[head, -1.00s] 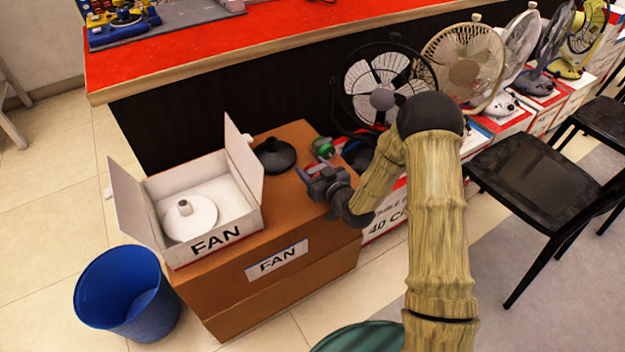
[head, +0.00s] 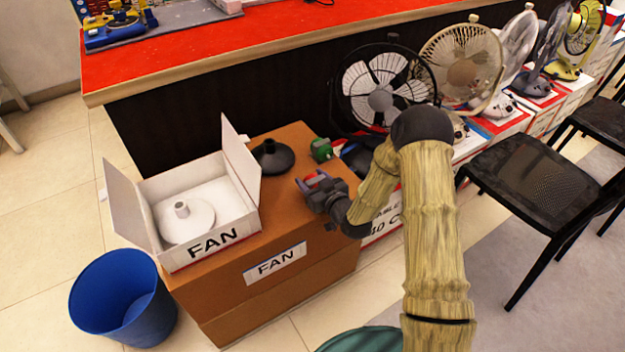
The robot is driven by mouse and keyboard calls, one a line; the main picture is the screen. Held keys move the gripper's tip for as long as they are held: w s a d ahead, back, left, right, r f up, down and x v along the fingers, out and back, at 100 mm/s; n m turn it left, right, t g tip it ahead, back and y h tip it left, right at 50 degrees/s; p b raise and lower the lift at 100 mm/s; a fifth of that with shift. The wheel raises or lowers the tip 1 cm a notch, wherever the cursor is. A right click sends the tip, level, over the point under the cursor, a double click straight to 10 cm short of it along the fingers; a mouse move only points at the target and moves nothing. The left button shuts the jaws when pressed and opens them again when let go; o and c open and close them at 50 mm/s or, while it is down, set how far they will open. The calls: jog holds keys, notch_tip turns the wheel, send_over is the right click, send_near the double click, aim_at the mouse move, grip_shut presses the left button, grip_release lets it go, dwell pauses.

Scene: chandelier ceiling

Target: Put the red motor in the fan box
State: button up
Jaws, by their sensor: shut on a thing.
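The red motor (head: 312,179) shows as a small red patch at my gripper (head: 312,187), above the right part of the brown box. My gripper is shut on it, and the jaws hide most of it. The fan box (head: 212,246) is an open white carton marked FAN, with its side flaps raised, to the left of my gripper. A white round fan base (head: 190,222) with a short stem sits inside it. My gripper is apart from the fan box.
The brown cardboard box (head: 290,290) bears the fan box, a black base (head: 272,157) and a green motor (head: 321,150). A blue bin (head: 122,300) stands on the floor at left. A red counter (head: 200,50) runs behind. Fans and black chairs (head: 530,180) are at right.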

jog(key=o, duration=1.4)
jog(key=shift+s+d+r, duration=0.1)
jog(key=shift+d+r, duration=0.05)
jog(key=shift+r, duration=0.05)
jog(key=p+v, duration=0.2)
jog(key=v, duration=0.9)
jog(key=shift+s+d, duration=0.15)
jog(key=shift+s, duration=0.15)
jog(key=shift+f, duration=0.1)
